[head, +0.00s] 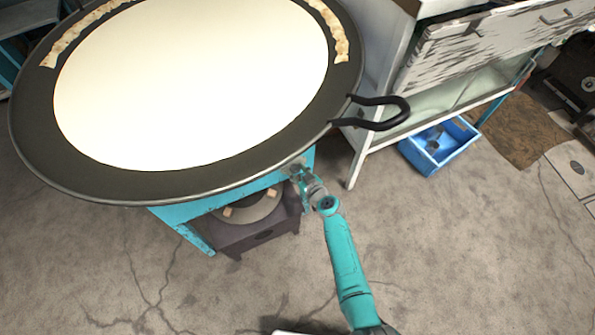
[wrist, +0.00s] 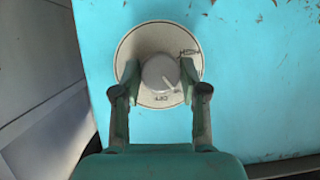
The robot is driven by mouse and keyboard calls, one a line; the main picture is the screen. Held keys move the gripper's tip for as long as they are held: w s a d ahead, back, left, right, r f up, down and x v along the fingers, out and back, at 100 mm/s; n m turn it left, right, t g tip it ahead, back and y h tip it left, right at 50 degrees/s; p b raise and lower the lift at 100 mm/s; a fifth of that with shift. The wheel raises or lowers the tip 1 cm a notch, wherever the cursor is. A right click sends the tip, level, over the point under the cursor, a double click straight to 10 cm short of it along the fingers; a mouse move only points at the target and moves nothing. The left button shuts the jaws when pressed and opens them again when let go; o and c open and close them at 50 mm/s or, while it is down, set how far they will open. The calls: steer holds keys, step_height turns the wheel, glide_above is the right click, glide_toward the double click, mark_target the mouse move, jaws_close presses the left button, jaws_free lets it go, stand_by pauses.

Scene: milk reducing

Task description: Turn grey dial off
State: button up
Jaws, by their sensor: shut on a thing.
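The grey dial (wrist: 160,73) sits on a round pale plate (wrist: 150,40) on a turquoise panel (wrist: 255,80) in the wrist view. Markings show on the plate at its right and bottom. A short dark pointer line on the dial points to the lower right. My gripper (wrist: 160,78) has one finger on each side of the dial and is shut on it. In the head view my gripper (head: 300,172) is at the turquoise stand (head: 185,222) under the pan's rim, and the dial is hidden there.
A wide dark pan (head: 35,120) full of pale liquid stands above my gripper. Its black handle (head: 385,112) juts out to the right. A blue crate (head: 465,140) lies on the floor by a white cabinet (head: 400,90). The concrete floor in front is clear.

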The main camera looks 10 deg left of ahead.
steer(key=shift+w+d+m+g+y, duration=0.1)
steer(key=shift+m+g+y, duration=0.3)
steer(key=shift+m+y, duration=0.5)
steer(key=shift+f+m+g+y, duration=0.1)
steer(key=shift+m+g+y, duration=0.4)
steer(key=shift+m, duration=1.2)
steer(key=o, duration=1.1)
steer(key=shift+o, duration=0.2)
steer(key=v, duration=1.2)
steer(key=shift+f, duration=0.3)
steer(key=shift+d, duration=0.1)
steer(key=shift+f, duration=0.1)
